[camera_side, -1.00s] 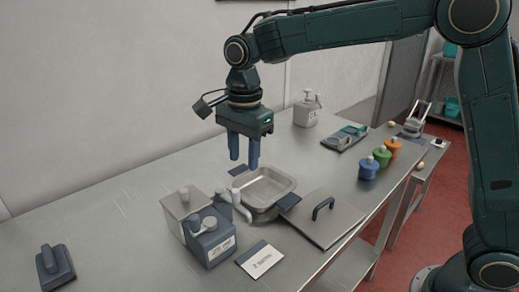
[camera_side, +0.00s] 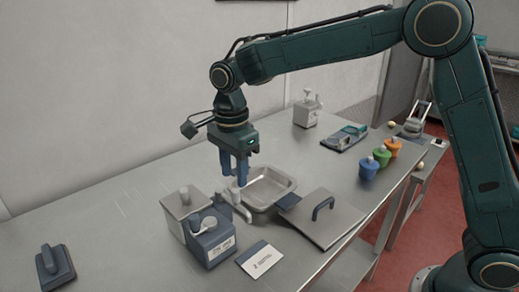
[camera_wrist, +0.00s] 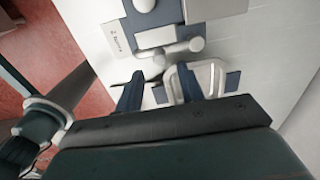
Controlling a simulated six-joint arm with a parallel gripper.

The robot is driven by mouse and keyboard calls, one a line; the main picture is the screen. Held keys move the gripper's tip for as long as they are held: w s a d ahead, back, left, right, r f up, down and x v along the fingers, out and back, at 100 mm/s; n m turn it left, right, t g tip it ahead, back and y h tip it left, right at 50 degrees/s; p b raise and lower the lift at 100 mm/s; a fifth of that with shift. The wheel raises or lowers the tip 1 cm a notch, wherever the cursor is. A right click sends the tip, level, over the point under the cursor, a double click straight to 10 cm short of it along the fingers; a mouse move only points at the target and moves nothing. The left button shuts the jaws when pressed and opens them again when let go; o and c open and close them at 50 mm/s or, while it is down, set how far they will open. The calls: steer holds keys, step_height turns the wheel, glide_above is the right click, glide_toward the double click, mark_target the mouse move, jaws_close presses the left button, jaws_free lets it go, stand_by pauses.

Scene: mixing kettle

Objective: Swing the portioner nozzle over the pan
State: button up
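The portioner (camera_side: 211,243) is a dark blue box beside a grey hopper (camera_side: 180,212), left of the pan in the side view. Its pale grey nozzle (camera_side: 243,211) sticks up at the portioner's right, beside the pan's near-left edge. The shallow metal pan (camera_side: 270,186) is empty where visible. My gripper (camera_side: 235,178) is above the nozzle and the pan's left edge, fingers pointing down. In the wrist view its two blue fingers (camera_wrist: 158,95) are apart with nothing between them. The nozzle (camera_wrist: 180,48) and the pan (camera_wrist: 222,75) lie beyond the fingertips there.
A flat lid with a black handle (camera_side: 323,207) lies right of the pan. A label card (camera_side: 260,260) lies in front. Blue, green and orange pots (camera_side: 382,158) stand at the right edge. A dark block (camera_side: 54,268) is at far left; the table between is clear.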

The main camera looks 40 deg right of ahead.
mark_target(236, 190)
steer(key=shift+f, duration=2.9)
steer(key=shift+f, duration=0.15)
steer(key=shift+c, duration=0.5)
steer(key=c, duration=0.5)
